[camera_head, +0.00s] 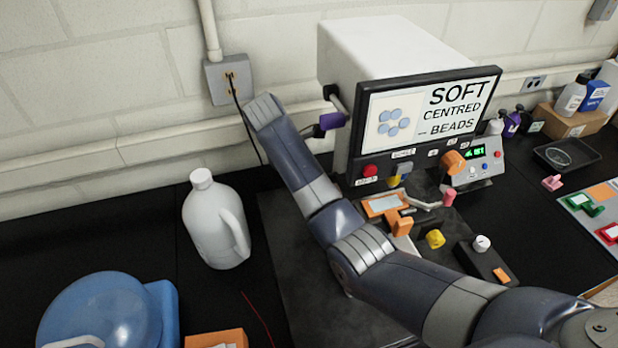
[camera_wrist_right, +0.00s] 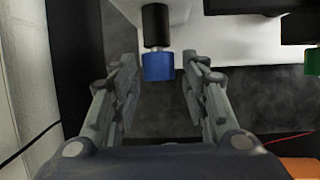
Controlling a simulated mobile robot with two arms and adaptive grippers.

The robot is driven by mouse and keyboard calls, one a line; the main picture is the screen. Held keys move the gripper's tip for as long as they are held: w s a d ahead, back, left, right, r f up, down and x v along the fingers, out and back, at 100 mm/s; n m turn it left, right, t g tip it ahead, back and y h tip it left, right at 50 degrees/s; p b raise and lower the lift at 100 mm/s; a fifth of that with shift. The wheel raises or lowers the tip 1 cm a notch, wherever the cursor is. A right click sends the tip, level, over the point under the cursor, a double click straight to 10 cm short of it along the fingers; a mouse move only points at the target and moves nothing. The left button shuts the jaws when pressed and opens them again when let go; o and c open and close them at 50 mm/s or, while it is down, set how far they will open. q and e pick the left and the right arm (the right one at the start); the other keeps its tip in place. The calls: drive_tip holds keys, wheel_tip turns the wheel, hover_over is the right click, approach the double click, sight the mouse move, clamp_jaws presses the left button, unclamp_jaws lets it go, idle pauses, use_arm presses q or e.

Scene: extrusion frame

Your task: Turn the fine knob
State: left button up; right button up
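In the right wrist view a knob with a blue cap (camera_wrist_right: 158,66) on a black cylinder (camera_wrist_right: 155,25) shows at the upper middle. My right gripper (camera_wrist_right: 160,75) is open, with the blue cap in line between its fingertips and gaps on both sides. In the head view my right arm crosses from the lower right up to the wall outlet; its fingers are not clearly visible there. A purple knob (camera_head: 332,121) sticks out at the left side of the white machine (camera_head: 390,45); I cannot tell if it is the blue-capped one. No knob label for "fine" is legible. My left gripper is not in view.
A white jug (camera_head: 215,222) stands left of my arm. A wall outlet (camera_head: 230,80) with a hanging cable is near my arm. Small controls crowd the machine's front.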

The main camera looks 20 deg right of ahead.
drive_tip(key=c, duration=0.4)
drive_tip(key=shift+c, duration=1.1)
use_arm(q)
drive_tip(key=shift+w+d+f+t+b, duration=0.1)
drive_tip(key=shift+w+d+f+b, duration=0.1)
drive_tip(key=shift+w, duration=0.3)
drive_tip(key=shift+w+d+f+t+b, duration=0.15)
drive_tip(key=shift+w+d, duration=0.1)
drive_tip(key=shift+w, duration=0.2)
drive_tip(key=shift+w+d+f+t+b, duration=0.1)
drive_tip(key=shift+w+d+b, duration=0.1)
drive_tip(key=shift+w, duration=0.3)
use_arm(e)
drive_tip(key=shift+s+f+m+t+h, duration=0.1)
drive_tip(key=shift+s+m+t, duration=0.2)
drive_tip(key=shift+t, duration=1.15)
drive_tip(key=shift+s+f+m+t+h, duration=0.15)
drive_tip(key=shift+m+t, duration=0.2)
drive_tip(key=shift+t, duration=1.05)
drive_tip(key=shift+s+f+m+t+h, duration=0.15)
drive_tip(key=shift+m+t, duration=0.2)
drive_tip(key=shift+t, duration=1.1)
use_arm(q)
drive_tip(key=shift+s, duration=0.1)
use_arm(e)
drive_tip(key=o, duration=1.1)
drive_tip(key=shift+c, duration=0.2)
